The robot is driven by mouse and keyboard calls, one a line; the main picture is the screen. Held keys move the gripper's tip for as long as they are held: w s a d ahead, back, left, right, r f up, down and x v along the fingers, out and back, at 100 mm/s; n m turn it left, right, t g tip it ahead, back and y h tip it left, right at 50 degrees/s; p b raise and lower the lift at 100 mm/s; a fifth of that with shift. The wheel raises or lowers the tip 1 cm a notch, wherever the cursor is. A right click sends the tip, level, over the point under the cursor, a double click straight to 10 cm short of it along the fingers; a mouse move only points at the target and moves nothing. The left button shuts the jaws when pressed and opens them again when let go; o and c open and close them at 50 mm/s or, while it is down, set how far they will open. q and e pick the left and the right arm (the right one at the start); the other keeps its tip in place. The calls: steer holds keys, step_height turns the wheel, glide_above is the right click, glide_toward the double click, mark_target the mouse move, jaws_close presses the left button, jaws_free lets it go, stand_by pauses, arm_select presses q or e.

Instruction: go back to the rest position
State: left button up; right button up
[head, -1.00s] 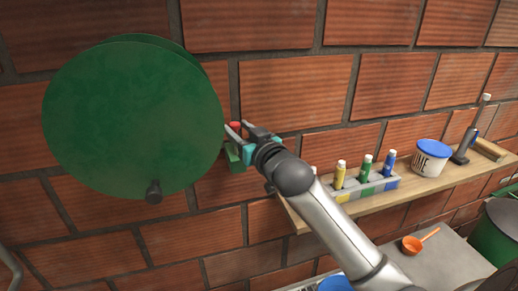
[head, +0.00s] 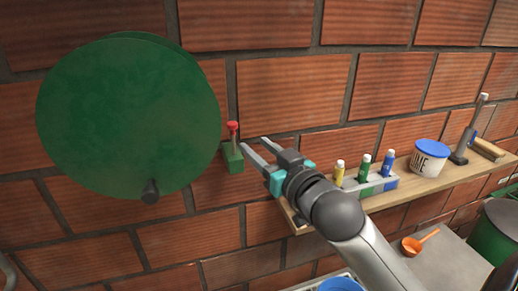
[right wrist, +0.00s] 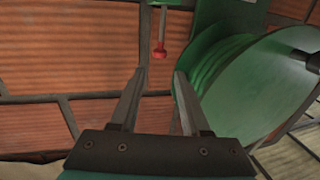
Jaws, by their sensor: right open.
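My right gripper (head: 255,148) is open and empty, in front of the brick wall. It is just right of a small green box (head: 234,160) with a red-topped lever (head: 233,128) standing up from it. The fingers are apart from the lever. In the right wrist view, the open fingertips (right wrist: 160,72) point toward the red knob (right wrist: 159,51), with a visible gap. A large green disc (head: 125,115) with a dark handle knob (head: 151,192) is left of the lever. My left gripper is not in view.
A wooden shelf (head: 430,185) on the right holds yellow, green and blue bottles in a grey rack (head: 377,187), a blue-lidded white tub (head: 430,158) and a tool. Below are an orange scoop (head: 412,245) on a grey surface and a green bin (head: 493,236).

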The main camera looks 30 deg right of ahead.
stand_by(0.3)
steer(key=w+d+f+g+b, duration=0.1)
steer(key=d+f+g+b, duration=0.1)
steer(key=f, duration=1)
steer(key=w+d+f+g+b, duration=0.1)
steer(key=f+g+b, duration=0.1)
steer(key=f, duration=1)
steer(key=s+a+f+g+b, duration=0.15)
steer(key=s+f, duration=0.25)
steer(key=f, duration=0.7)
steer(key=s+f+g+b, duration=0.2)
steer(key=s+f+g, duration=0.1)
steer(key=f, duration=0.9)
steer(key=s+a+f+n+g+b, duration=0.1)
steer(key=s+a+f+g+b, duration=0.15)
steer(key=s+f, duration=1)
steer(key=s+a+f+n+g+b, duration=0.15)
steer(key=s+a+f+g, duration=0.25)
steer(key=s+f, duration=0.8)
steer(key=s+a+f+g+b, duration=0.1)
steer(key=s+f, duration=0.2)
steer(key=s, duration=0.2)
steer(key=s+a+f+g+b, duration=0.1)
steer(key=s+a+f, duration=0.1)
steer(key=s, duration=0.4)
steer(key=shift+a+f+y, duration=0.25)
steer(key=shift+f+y, duration=0.05)
steer(key=shift+f, duration=0.15)
